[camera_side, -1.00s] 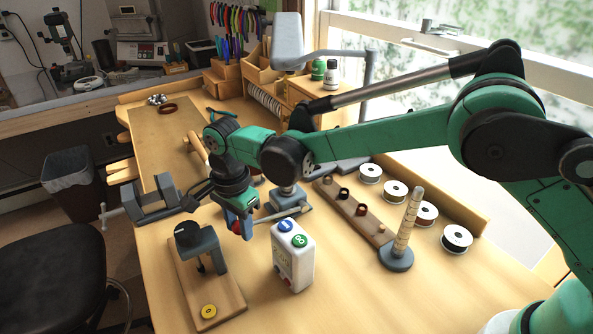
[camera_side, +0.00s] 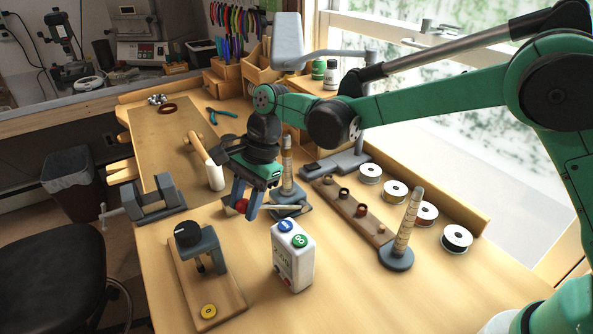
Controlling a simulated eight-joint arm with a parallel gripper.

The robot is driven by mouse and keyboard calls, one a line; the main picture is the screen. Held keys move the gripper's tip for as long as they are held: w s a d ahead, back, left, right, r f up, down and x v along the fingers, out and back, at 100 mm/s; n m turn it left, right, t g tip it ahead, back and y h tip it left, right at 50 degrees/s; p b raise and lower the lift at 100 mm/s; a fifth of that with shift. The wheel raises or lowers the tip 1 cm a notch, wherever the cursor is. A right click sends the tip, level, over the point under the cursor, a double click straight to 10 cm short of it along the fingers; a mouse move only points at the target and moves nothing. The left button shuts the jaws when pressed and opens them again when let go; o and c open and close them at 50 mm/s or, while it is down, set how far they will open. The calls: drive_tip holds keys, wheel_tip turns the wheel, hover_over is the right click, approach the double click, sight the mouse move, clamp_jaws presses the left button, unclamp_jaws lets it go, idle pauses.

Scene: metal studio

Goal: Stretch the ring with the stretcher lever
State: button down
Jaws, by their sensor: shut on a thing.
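The ring stretcher, with its upright tapered post (camera_side: 287,165) on a grey base (camera_side: 291,211), stands mid-bench. Its lever reaches left toward my gripper and ends in a red knob (camera_side: 242,205). My gripper (camera_side: 246,208) points down just left of the stretcher, its blue fingers shut around the red knob, which shows partly between them. The fingers hide much of the knob and lever end. I cannot make out a ring on the stretcher's post.
A white button box (camera_side: 292,262) stands in front of the gripper. A clamp on a board (camera_side: 205,255) and a vise (camera_side: 152,200) are left, with a hammer (camera_side: 213,170) behind. A ring rack (camera_side: 352,207) and ring mandrel (camera_side: 406,228) are right. Bare bench lies front right.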

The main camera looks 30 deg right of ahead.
sight(274, 205)
drive_tip(key=d+r+y, duration=0.2)
drive_tip(key=shift+r+y, duration=0.15)
drive_tip(key=shift+y, duration=0.15)
drive_tip(key=shift+d+r+y, duration=0.7)
drive_tip(key=shift+d+y, duration=0.1)
drive_tip(key=shift+y, duration=0.2)
drive_tip(key=shift+d+r, duration=0.4)
drive_tip(key=shift+d, duration=0.25)
drive_tip(key=c, duration=0.6)
unclamp_jaws()
drive_tip(key=shift+o, duration=0.2)
drive_tip(key=shift+v, duration=2.8)
